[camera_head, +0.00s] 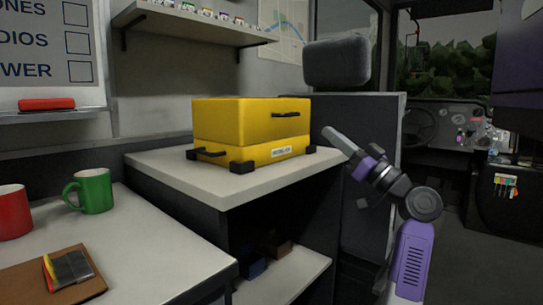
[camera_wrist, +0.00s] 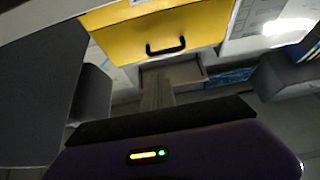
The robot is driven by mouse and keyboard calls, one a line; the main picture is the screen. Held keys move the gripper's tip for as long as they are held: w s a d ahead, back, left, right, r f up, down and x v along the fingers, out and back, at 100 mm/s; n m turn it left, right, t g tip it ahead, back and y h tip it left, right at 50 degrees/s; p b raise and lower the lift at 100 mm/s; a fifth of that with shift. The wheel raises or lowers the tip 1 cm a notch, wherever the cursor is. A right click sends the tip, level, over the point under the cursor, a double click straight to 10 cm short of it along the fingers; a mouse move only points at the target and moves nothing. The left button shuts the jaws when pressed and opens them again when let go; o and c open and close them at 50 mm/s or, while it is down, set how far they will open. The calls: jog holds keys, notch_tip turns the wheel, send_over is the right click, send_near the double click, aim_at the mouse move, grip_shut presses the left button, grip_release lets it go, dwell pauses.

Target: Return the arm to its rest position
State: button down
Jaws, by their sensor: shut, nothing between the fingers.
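My arm shows at the right of the head view, with purple and grey links. My gripper (camera_head: 328,133) is shut with nothing in it. It points up and to the left, beside the right end of the white-topped counter (camera_head: 225,188), in front of the dark seat. In the head view it appears to the right of the yellow case (camera_head: 228,122), with a gap between them. In the wrist view the yellow case (camera_wrist: 195,32) shows upside down at the top, with its black handle.
A red mug (camera_head: 12,212), a green mug (camera_head: 91,190) and a brown board (camera_head: 62,284) with a small dark item stand on the near counter. A seat headrest (camera_head: 337,63) rises behind my gripper. A wall shelf (camera_head: 195,24) hangs above. Floor shows at the right.

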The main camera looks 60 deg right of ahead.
jog(key=s+d+r+m+g+h, duration=0.1)
jog(key=s+d+m+g+h, duration=0.2)
jog(key=m+h, duration=0.35)
notch_tip(320, 180, down, 10)
jog(key=w+m+g+h, duration=0.2)
jog(key=m+g+h, duration=0.1)
jog(key=m+h, duration=0.1)
jog(key=w+a+f+n+g+y, duration=0.1)
jog(key=w+a+f+n+y, duration=0.15)
jog(key=a+f, duration=1.45)
jog(key=s+a+f+n+y, duration=0.2)
jog(key=a+f, duration=0.1)
jog(key=a, duration=0.4)
jog(key=s+a+f+n+t+y+p, duration=0.1)
jog(key=a+f+n+y, duration=0.15)
jog(key=a, duration=0.45)
jog(key=s+a+f+n+y, duration=0.1)
jog(key=s+a+f+y, duration=0.1)
jog(key=a+f, duration=0.35)
jog(key=s+a+f+n+g+y, duration=0.2)
jog(key=s+a+n+y, duration=0.15)
jog(key=s+a, duration=0.3)
jog(key=s+a+f+n+g+y, duration=0.1)
jog(key=s+a+f+n+y, duration=0.2)
jog(key=s+a, duration=0.4)
notch_tip(320, 180, up, 39)
jog(key=w+a+m+p, duration=0.1)
jog(key=p, duration=3.7)
jog(key=shift+w+f, duration=0.15)
jog(key=shift+w, duration=0.15)
